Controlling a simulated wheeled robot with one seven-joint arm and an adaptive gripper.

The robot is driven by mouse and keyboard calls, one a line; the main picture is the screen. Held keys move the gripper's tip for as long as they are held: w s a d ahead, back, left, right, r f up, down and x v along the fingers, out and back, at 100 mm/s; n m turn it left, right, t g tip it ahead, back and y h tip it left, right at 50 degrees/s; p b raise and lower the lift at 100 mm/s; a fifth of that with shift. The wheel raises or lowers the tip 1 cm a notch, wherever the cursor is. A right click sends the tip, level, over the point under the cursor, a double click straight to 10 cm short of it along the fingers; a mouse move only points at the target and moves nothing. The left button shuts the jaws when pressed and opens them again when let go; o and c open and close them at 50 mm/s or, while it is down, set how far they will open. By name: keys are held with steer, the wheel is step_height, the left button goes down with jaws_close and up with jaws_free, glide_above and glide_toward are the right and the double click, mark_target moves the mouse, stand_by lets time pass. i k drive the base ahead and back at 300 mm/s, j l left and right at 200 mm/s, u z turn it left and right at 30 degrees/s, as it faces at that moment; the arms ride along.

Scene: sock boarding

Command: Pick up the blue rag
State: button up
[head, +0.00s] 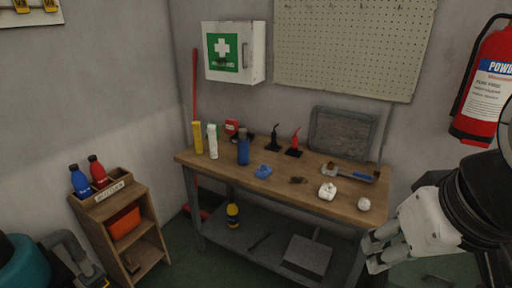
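The blue rag (263,171) is a small crumpled blue lump lying on the wooden workbench top (225,166), near its front edge and right of a blue bottle. My gripper (369,253) is at the lower right, in front of the bench's right end and well apart from the rag. Its pale fingers point left. I see nothing held between them, but the small view does not show clearly how far apart they are.
A blue bottle (243,150), yellow bottle (198,137) and white bottle (213,141) stand left of the rag. Two black-based nozzles (294,150) stand behind it. A dark lump (298,180), white lumps (327,191) and a tool (350,174) lie rightward. A fire extinguisher (485,95) hangs right.

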mark_target(264, 171)
steer(key=i+u, duration=0.25)
steer(key=i, duration=0.25)
steer(key=i+u, duration=0.25)
steer(key=i, duration=0.25)
steer(key=i+l+u, duration=0.2)
steer(key=i, duration=0.3)
